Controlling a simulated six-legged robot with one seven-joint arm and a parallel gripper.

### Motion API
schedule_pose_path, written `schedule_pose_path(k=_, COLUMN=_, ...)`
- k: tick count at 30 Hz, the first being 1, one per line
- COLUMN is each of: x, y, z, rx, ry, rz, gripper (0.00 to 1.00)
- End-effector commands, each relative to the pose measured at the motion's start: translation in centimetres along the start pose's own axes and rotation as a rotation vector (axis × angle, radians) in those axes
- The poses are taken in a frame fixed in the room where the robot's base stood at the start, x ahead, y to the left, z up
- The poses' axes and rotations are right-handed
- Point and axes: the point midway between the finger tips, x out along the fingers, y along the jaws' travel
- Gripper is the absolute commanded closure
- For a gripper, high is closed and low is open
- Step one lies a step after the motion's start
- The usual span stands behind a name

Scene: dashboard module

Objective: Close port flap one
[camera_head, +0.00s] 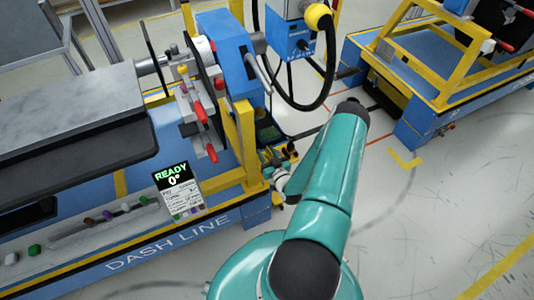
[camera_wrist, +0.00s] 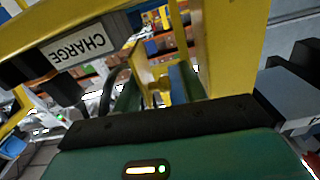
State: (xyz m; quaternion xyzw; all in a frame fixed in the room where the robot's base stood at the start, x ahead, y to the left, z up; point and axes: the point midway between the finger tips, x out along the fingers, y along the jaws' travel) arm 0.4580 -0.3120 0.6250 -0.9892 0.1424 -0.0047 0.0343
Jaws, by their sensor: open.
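My gripper shows in the wrist view (camera_wrist: 156,88) as two green fingers standing apart beyond a black bar, open with nothing held between them. A yellow post and knob-like part (camera_wrist: 160,86) show beyond the gap; I cannot tell whether the fingers touch them. A plate marked CHARGE (camera_wrist: 77,47) is at the upper left of the wrist view. I cannot pick out port flap one in either view. In the head view, my teal arm partly hides the area right of the yellow post (camera_head: 246,140), and the fingers are not clear there.
The blue DASH LINE stand (camera_head: 165,250) carries a grey dashboard module (camera_head: 70,105). A READY 0° display (camera_head: 178,190) is on its front. Red-handled clamps (camera_head: 200,112) and a blue unit with a hanging black cable (camera_head: 290,42) stand near. Open floor (camera_head: 450,200) lies to the right.

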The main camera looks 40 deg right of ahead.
Motion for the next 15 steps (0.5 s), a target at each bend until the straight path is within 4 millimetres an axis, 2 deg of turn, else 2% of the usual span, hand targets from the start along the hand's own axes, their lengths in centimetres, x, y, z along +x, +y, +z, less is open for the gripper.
schedule_pose_path(k=7, x=0.12, y=0.00, z=0.00, rx=0.000, ry=0.000, rz=0.000, gripper=0.58)
schedule_pose_path(k=8, x=0.12, y=0.00, z=0.00, rx=0.000, ry=0.000, rz=0.000, gripper=0.62)
schedule_pose_path(k=13, x=0.10, y=0.00, z=0.00, rx=0.000, ry=0.000, rz=0.000, gripper=0.95)
schedule_pose_path(k=15, x=0.09, y=0.00, z=0.00, rx=0.000, ry=0.000, rz=0.000, gripper=0.99)
